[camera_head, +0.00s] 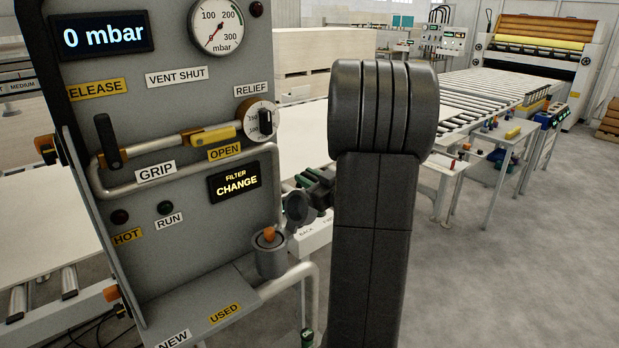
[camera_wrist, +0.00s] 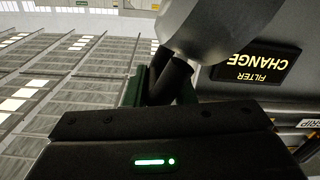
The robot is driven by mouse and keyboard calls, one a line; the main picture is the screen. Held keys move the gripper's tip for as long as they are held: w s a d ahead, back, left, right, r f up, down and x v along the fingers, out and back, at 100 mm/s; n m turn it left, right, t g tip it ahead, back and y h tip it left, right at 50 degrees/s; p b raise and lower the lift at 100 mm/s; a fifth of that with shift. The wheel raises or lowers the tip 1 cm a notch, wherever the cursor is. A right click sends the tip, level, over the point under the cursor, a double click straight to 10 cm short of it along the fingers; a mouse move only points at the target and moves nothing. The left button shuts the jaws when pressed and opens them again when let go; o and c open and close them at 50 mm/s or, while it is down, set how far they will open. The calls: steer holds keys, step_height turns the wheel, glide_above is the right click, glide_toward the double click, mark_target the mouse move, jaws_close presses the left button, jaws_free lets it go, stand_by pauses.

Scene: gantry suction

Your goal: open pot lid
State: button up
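The filter pot (camera_head: 271,262) is a small grey cylinder on the front of the grey panel, low at its right edge. An orange knob-like part (camera_head: 269,235) shows at its top. A dark round disc, which looks like the pot's lid (camera_head: 298,208), stands tilted up above and right of the pot. My gripper (camera_head: 312,192) is right behind this disc, partly hidden by my arm. In the wrist view a large smooth grey rounded piece (camera_wrist: 220,25) covers the ends of my dark fingers (camera_wrist: 168,80). I cannot tell whether they grip it.
The panel (camera_head: 200,235) carries a gauge, a yellow-handled valve, a bent pipe and a "FILTER CHANGE" display (camera_head: 234,182), close left of my gripper. A shelf marked NEW and USED (camera_head: 205,300) juts out below. A roller conveyor (camera_head: 480,95) runs behind; the floor at right is clear.

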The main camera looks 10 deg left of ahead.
mark_target(300, 194)
steer(key=shift+w+r, duration=0.1)
jaws_close()
steer(key=shift+s+a+n+b, duration=0.3)
steer(key=shift+n+b, duration=0.2)
steer(key=shift+b, duration=0.45)
steer(key=shift+s+a+r+n+b, duration=0.45)
steer(key=shift+s+n+b, duration=0.2)
steer(key=shift+b, duration=0.2)
steer(key=shift+s+a+r+n, duration=0.2)
steer(key=shift+s+r+n, duration=0.05)
steer(key=shift+s+n, duration=0.1)
